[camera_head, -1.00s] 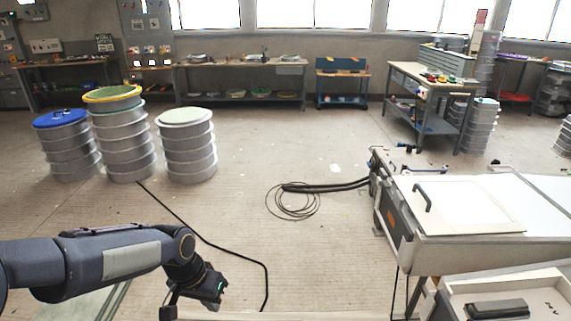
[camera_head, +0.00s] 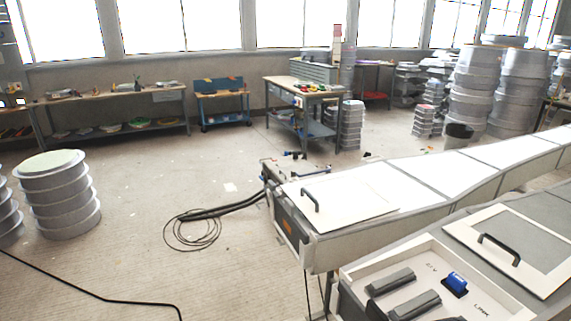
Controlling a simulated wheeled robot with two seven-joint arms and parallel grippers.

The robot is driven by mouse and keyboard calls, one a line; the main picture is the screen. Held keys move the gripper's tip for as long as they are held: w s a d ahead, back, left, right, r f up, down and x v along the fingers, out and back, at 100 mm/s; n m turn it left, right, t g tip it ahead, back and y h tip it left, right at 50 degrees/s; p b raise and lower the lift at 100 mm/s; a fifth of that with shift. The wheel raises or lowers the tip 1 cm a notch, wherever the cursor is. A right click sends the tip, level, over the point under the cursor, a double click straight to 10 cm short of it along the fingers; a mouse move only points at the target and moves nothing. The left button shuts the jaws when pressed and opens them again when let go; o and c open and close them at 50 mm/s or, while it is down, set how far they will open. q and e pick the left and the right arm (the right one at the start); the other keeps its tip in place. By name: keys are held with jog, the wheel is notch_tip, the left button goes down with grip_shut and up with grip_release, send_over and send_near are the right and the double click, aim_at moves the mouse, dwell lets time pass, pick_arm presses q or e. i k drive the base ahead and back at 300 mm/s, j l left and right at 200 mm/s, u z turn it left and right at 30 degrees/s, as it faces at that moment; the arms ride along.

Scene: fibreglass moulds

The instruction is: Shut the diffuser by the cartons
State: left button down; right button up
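I cannot make out a diffuser or cartons for certain in this view. A small blue item (camera_head: 455,282) stands in an open white tray (camera_head: 350,270) at the lower right, beside dark grey blocks (camera_head: 391,281). I cannot tell what the blue item is. Neither of my grippers shows now.
A long white mould table (camera_head: 350,205) with a black-handled panel runs to the right. Another handled panel (camera_head: 545,245) lies nearer. Stacked grey drums (camera_head: 62,195) stand at left, taller stacks (camera_head: 470,95) at back right. A cable coil (camera_head: 192,232) lies on open floor.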

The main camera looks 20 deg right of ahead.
aim_at(537, 258)
jog(key=z, duration=2.3)
jog(key=l, duration=0.3)
jog(key=i+l, duration=0.1)
jog(key=l, duration=0.45)
jog(key=i+l+u, duration=0.15)
jog(key=l, duration=0.9)
jog(key=i+l+u, duration=0.2)
jog(key=i+l, duration=0.2)
jog(key=i, duration=0.25)
jog(key=i+l+u, duration=0.25)
jog(key=i+l, duration=0.25)
jog(key=i, duration=0.65)
jog(key=j+u, duration=0.05)
